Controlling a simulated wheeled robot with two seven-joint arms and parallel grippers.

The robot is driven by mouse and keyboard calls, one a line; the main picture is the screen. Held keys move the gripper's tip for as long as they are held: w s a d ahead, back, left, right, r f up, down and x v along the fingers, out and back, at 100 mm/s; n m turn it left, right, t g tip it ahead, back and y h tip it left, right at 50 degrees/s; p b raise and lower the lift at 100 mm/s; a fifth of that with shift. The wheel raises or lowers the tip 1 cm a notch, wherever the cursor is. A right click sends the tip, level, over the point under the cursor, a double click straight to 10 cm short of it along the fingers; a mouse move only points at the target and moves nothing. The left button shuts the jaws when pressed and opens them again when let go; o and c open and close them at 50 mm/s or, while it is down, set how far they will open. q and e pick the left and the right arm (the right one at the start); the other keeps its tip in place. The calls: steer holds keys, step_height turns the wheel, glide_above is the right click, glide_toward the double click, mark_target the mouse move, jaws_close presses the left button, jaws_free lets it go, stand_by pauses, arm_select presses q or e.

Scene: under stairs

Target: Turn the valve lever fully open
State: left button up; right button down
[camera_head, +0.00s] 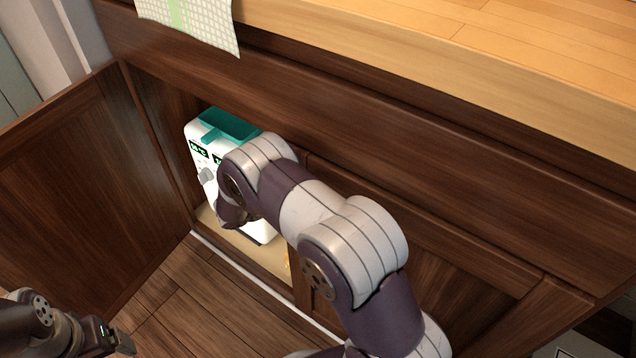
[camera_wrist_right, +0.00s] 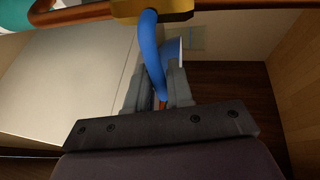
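In the right wrist view the valve has a brass body (camera_wrist_right: 152,10) on a copper pipe (camera_wrist_right: 75,14) at the top. Its curved blue lever (camera_wrist_right: 151,50) comes down from the body. My right gripper (camera_wrist_right: 157,80) has its two grey fingers close on both sides of the lever's lower part and appears shut on it. In the head view my right arm reaches into the open cabinet and hides the valve, the lever and the right gripper. My left gripper (camera_head: 117,342) is at the bottom left, away from the cabinet; its opening cannot be made out.
A white appliance (camera_head: 195,134) with a teal top and lit displays stands inside the cabinet. The open cabinet door (camera_head: 85,190) stands at the left. A wooden countertop (camera_head: 480,50) with a checked cloth (camera_head: 205,22) overhangs above. The wooden floor (camera_head: 205,290) before the opening is clear.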

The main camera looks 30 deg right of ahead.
steer(key=r+n+h+p, duration=0.1)
steer(key=n+p, duration=0.1)
steer(key=shift+w+r+g+p, duration=0.1)
steer(key=shift+r+g+p, duration=0.2)
steer(key=shift+p, duration=0.1)
steer(key=shift+w+a+r+n+h+p, duration=0.15)
steer(key=shift+r+n+h+p, duration=0.4)
steer(key=shift+n, duration=0.45)
steer(key=shift+w+r+n+h+p, duration=0.3)
steer(key=shift+n+h+p, duration=0.1)
steer(key=shift+n, duration=0.5)
steer(key=shift+a, duration=0.1)
steer(key=c, duration=1.1)
jaws_free()
steer(key=shift+a, duration=0.1)
